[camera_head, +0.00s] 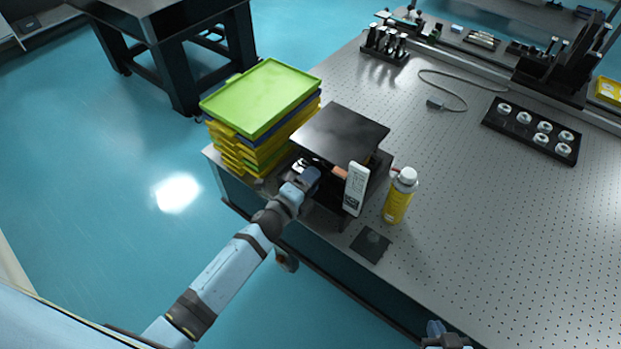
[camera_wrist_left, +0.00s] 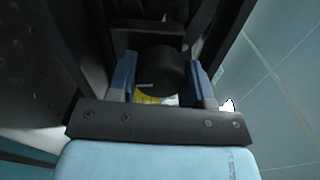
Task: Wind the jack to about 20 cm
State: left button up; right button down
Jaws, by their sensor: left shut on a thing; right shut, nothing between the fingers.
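The jack has a flat black top plate (camera_head: 340,133) and stands near the front left corner of the optical table, its top raised above its base. My left gripper (camera_head: 301,178) is at the jack's front left side. In the left wrist view, its two blue fingers are shut on the jack's round black knob (camera_wrist_left: 161,74). A white upright scale or label card (camera_head: 355,188) stands at the jack's front right and hides part of it. My right gripper (camera_head: 447,338) shows only partly at the bottom edge, shut and empty, away from the jack.
A stack of yellow, blue and green trays (camera_head: 262,98) stands close left of the jack. A yellow bottle with a white cap (camera_head: 397,199) stands to its right, and a small dark plate (camera_head: 371,245) lies in front.

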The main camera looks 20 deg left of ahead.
pick_arm(q)
jog(key=n+p, duration=0.1)
jog(key=n, duration=0.4)
jog(key=shift+r+n, duration=0.1)
jog(key=shift+n, duration=0.2)
jog(key=n+p, duration=0.1)
jog(key=n, duration=0.4)
jog(key=shift+p, duration=0.4)
jog(key=o, duration=0.9)
jog(key=b+v, duration=0.2)
jog(key=v, duration=1.2)
jog(key=shift+w, duration=0.1)
